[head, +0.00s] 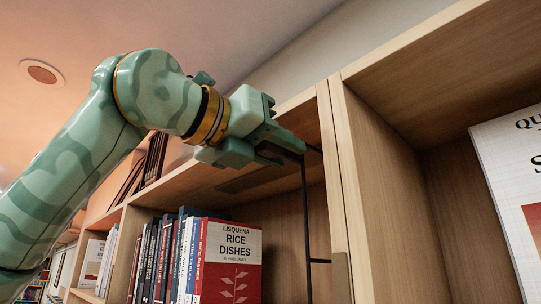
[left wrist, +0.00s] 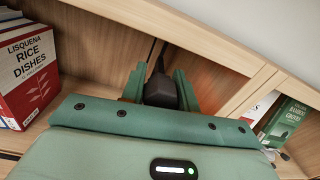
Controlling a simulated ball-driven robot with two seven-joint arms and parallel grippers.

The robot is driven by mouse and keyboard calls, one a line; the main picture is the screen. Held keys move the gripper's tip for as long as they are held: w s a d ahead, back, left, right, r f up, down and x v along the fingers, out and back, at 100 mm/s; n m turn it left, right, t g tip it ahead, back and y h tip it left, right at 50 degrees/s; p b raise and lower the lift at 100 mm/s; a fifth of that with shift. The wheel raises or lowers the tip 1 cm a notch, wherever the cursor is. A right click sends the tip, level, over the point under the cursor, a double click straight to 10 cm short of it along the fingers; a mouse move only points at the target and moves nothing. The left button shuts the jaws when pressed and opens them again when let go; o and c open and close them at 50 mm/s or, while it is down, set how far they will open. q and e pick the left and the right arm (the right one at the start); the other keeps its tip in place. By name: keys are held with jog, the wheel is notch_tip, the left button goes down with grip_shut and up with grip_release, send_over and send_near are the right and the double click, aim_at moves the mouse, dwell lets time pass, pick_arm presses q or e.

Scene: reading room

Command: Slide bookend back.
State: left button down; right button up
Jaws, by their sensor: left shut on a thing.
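The bookend is a thin black wire frame (head: 306,215) that hangs down inside the shelf bay, close to the upright at its right. Its dark block (left wrist: 160,88) sits between the two green fingers in the left wrist view. My left gripper (head: 287,150) is up at the top of the bay and shut on this block. The row of books ends with the red and white "Rice Dishes" book (head: 232,260), which also shows in the left wrist view (left wrist: 30,72). A wide gap lies between that book and the wire. My right gripper is out of view.
A wooden upright (head: 345,190) stands just right of the bookend. The bay to the right holds a large white book (head: 510,180). The shelf space between the books and the wire is empty.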

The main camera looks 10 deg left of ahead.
pick_arm(q)
jog(key=shift+a+r, duration=0.1)
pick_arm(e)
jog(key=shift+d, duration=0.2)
pick_arm(q)
jog(key=c, duration=1.1)
grip_release()
jog(key=shift+o, duration=0.2)
jog(key=shift+w, duration=0.1)
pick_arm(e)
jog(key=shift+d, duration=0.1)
pick_arm(q)
jog(key=shift+s+a+b, duration=0.3)
jog(key=shift+s+a, duration=0.05)
jog(key=shift+s, duration=0.1)
jog(key=b+v, duration=0.3)
jog(key=v, duration=1.2)
jog(key=shift+a+b, duration=0.15)
jog(key=shift+b, duration=0.2)
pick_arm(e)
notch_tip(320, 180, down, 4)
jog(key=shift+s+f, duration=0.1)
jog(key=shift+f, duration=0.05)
